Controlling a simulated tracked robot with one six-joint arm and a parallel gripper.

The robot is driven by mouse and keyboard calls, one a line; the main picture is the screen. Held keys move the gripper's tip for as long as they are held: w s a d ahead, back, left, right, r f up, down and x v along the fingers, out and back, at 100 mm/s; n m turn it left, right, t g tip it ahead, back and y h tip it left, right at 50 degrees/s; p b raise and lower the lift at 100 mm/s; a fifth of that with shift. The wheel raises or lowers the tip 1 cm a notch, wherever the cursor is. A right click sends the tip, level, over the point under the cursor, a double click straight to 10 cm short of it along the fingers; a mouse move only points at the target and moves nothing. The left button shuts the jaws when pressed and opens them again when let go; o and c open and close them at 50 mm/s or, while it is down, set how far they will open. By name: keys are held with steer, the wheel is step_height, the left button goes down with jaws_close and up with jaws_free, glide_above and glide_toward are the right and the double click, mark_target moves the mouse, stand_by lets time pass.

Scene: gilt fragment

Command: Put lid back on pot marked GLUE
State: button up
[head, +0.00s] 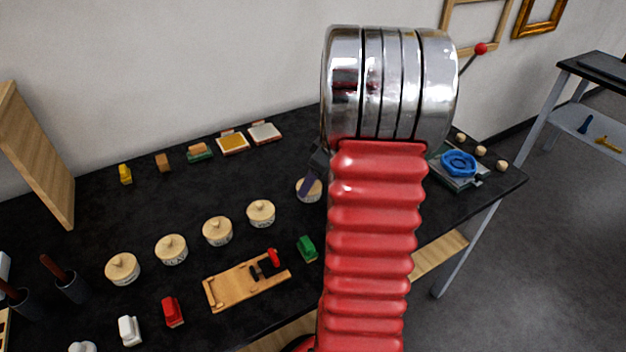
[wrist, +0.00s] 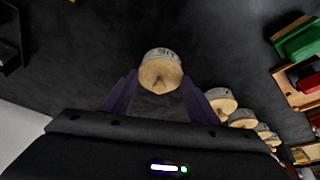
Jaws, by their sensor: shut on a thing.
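A round pale wooden lid (wrist: 160,76) lies between the two purple fingers of my gripper (wrist: 159,82), which is shut on it. Just beyond it in the wrist view is a grey-white pot side with dark lettering (wrist: 158,52), upside down and only partly readable. Lid and pot look close together; I cannot tell whether the lid is fully seated. In the head view this pot (head: 309,196) is at the right end of a row, with one purple finger of my gripper (head: 308,179) over it. My arm hides much of the gripper there.
Several other lidded pots (head: 217,231) run leftward in the row. A wooden board with a red-knobbed clamp (head: 246,283) and a green block (head: 307,249) lie in front. A blue ring on a device (head: 459,163) stands right of my arm.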

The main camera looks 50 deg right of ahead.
steer(key=o, duration=1.6)
steer(key=shift+c, duration=0.2)
steer(key=shift+r, duration=3.5)
steer(key=shift+c, duration=0.6)
jaws_close()
steer(key=shift+f, duration=1.95)
steer(key=shift+r, duration=0.15)
step_height(320, 180, up, 7)
